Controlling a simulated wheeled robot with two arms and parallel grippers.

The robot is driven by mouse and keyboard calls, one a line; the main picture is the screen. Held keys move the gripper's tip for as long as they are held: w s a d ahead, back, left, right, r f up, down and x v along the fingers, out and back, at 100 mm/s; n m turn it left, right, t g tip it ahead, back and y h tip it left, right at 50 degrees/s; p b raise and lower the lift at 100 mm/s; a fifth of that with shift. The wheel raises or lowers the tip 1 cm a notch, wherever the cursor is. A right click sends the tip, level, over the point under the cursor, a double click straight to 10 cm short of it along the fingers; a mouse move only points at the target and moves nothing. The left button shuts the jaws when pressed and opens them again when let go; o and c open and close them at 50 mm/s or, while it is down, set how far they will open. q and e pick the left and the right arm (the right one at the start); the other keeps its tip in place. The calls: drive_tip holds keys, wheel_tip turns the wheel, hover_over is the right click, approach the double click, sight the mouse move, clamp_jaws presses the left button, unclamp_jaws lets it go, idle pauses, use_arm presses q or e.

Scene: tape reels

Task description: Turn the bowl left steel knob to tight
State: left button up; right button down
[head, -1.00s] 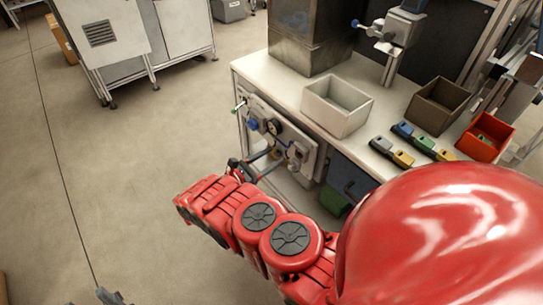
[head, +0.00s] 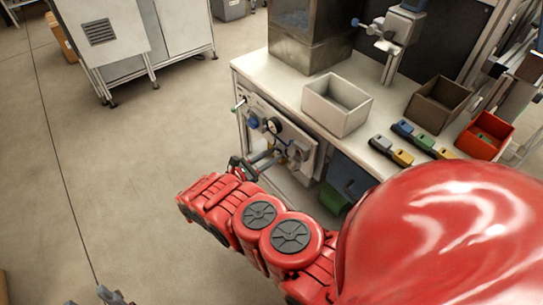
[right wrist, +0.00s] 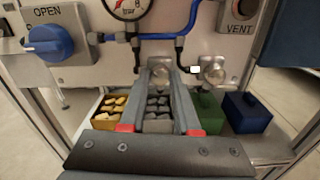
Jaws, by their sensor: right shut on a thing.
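My right gripper (head: 276,157) is at the front panel under the bench. In the right wrist view its two grey fingers (right wrist: 161,72) converge on the left steel knob (right wrist: 160,66) and are shut on it. The fingers hide most of that knob, and I cannot read its turn position. A second steel knob (right wrist: 213,73) sits on the panel just to the right, apart from the fingers. Grey tips of what appears to be my left gripper (head: 108,296) show at the bottom edge of the head view; their opening is unclear.
The panel carries a blue OPEN knob (right wrist: 48,40), a pressure gauge (right wrist: 127,5), blue tubing (right wrist: 150,37) and a VENT control (right wrist: 240,10). Below are yellow (right wrist: 108,108), green (right wrist: 208,115) and blue (right wrist: 247,112) bins. A white bin (head: 337,112) stands on the bench. Floor at left is clear.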

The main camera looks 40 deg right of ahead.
drive_tip(key=shift+r+m+p, duration=0.1)
drive_tip(key=shift+m+p, duration=0.8)
drive_tip(key=shift+m, duration=0.4)
drive_tip(key=m+p, duration=0.1)
drive_tip(key=m, duration=0.1)
drive_tip(key=shift+m, duration=0.4)
drive_tip(key=shift+m+p, duration=0.35)
drive_tip(key=shift+m, duration=1.65)
drive_tip(key=c, duration=0.6)
unclamp_jaws()
